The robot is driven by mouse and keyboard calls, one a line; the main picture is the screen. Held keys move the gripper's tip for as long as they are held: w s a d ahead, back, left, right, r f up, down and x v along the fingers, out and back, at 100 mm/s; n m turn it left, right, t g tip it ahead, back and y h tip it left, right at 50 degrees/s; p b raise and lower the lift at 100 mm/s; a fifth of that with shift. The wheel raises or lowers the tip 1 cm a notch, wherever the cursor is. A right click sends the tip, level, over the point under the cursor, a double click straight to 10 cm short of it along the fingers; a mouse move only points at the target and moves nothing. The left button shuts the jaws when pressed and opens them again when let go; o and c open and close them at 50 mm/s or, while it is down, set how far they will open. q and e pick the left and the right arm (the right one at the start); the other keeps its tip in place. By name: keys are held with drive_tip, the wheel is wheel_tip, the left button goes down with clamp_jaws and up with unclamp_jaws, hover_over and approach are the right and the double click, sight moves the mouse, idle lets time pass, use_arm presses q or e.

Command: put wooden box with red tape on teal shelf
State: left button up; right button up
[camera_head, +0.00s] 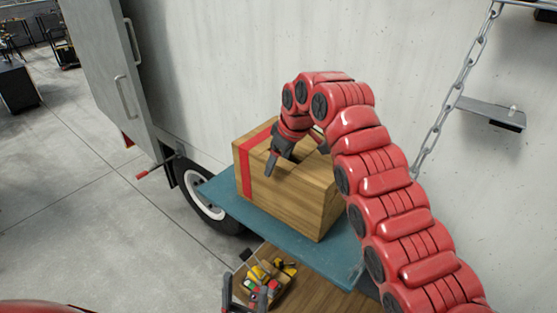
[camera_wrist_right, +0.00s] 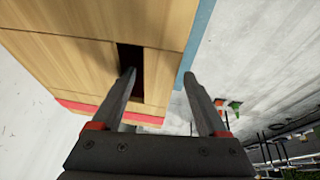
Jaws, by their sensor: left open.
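The wooden box with red tape (camera_head: 300,200) sits upright on the teal shelf (camera_head: 300,244) at the truck's side. Its red tape runs down near its left end. My right gripper (camera_head: 291,162) is at the box's upper part. In the right wrist view its two fingers (camera_wrist_right: 160,74) are spread; one tip is at the dark slot in the box (camera_wrist_right: 75,62), the other is outside the box edge, apparently with a gap. The teal shelf also shows there as a strip (camera_wrist_right: 201,36). My left gripper (camera_head: 245,288) is low, open and empty, in front of the tool bin.
Below the teal shelf is a wooden surface (camera_head: 318,288) with a bin of colourful items (camera_head: 279,285). A truck wheel (camera_head: 204,197) is left of the shelf. A chain (camera_head: 455,90) and a metal ledge (camera_head: 492,112) are at the right.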

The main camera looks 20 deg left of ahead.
drive_tip(key=shift+r+b, duration=0.2)
drive_tip(key=shift+b, duration=0.2)
drive_tip(key=b+v, duration=0.1)
drive_tip(key=v, duration=0.4)
drive_tip(key=shift+r+b, duration=0.25)
drive_tip(key=shift+b, duration=0.05)
drive_tip(key=p+v, duration=0.1)
drive_tip(key=v, duration=0.3)
drive_tip(key=shift+d+r+p, duration=0.15)
drive_tip(key=shift+r+p, duration=0.15)
drive_tip(key=shift+p, duration=0.1)
drive_tip(key=shift+s+d+r+p, duration=0.25)
drive_tip(key=shift+r+p, duration=0.3)
drive_tip(key=shift+p, duration=0.1)
